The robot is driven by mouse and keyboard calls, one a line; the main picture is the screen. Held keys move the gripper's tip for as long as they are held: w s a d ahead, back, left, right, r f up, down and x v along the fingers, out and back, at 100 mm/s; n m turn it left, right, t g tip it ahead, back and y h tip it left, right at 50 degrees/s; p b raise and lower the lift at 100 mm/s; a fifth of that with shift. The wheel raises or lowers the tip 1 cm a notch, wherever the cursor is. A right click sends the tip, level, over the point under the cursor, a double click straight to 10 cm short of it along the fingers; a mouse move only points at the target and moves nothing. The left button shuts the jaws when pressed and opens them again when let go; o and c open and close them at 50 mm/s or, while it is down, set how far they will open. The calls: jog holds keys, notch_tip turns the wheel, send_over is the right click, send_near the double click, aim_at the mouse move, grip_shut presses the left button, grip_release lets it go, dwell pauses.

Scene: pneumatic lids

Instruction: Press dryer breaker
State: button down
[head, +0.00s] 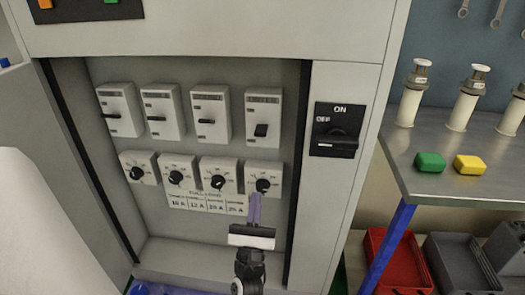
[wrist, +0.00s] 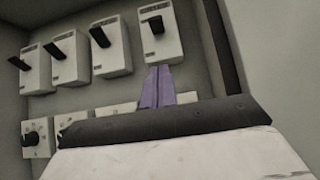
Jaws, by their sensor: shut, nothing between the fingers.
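Four breakers form the upper row in the open cabinet, each a white box with a black lever: first (head: 120,100), second (head: 162,103), third (head: 211,107) and rightmost (head: 264,106). Their labels are too small to read, so I cannot tell which is the dryer breaker. The rightmost lever (head: 261,130) sits differently from the other three. In the wrist view the rightmost breaker (wrist: 172,45) is straight above my fingertips. My gripper (head: 254,206) is shut and empty, its purple fingers pointing up at the rightmost dial, below that breaker. It also shows in the wrist view (wrist: 157,88).
Below the breakers is a row of dials with black knobs (head: 263,186), above a full-load label plate (head: 210,202). The cabinet's right wall closely flanks the rightmost breaker. A main ON/OFF switch (head: 336,130) is right of it. A metal bench (head: 450,182) stands farther right.

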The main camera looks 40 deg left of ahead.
jog(key=p, duration=0.6)
send_near(261, 130)
jog(key=w+a+r, duration=0.2)
jog(key=w, duration=0.1)
jog(key=shift+w+r, duration=0.15)
jog(key=shift+r, duration=0.4)
jog(key=shift+r+p, duration=0.15)
jog(key=shift+p, duration=0.4)
